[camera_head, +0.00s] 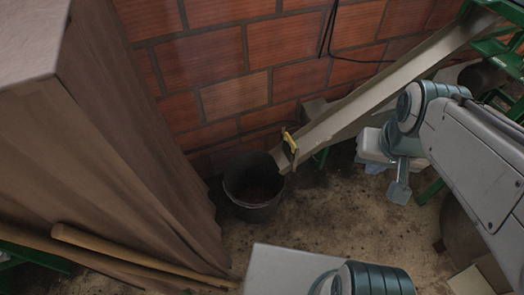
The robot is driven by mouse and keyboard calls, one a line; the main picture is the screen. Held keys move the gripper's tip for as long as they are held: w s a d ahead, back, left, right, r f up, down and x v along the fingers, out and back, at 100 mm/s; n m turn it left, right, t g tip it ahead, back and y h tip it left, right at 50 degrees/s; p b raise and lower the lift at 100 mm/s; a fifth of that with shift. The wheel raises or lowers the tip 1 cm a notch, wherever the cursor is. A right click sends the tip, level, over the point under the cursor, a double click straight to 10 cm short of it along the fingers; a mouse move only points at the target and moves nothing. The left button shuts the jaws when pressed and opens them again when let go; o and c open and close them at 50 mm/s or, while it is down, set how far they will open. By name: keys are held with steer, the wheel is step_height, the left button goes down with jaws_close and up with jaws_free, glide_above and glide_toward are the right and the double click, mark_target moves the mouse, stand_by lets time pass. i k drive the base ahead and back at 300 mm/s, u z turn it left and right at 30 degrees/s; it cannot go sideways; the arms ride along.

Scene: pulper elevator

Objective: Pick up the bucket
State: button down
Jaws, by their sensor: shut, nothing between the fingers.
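The bucket (250,204) is dark, round and open at the top. It stands upright on the dirt floor near the brick wall, left of centre. Its inside is dark, so I cannot tell what it holds.
The sloping chute (385,90) runs from the upper right down to the bucket's rim. A brown cloth-covered block (110,130) fills the left. A wooden pole (125,256) lies at lower left. White sacks (372,148) lie behind my gripper. Bare floor (325,210) lies between bucket and gripper.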

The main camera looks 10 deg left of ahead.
mark_target(254, 182)
steer(key=z, duration=1.1)
steer(key=i, duration=1.05)
steer(key=u, duration=3)
steer(key=i, duration=0.5)
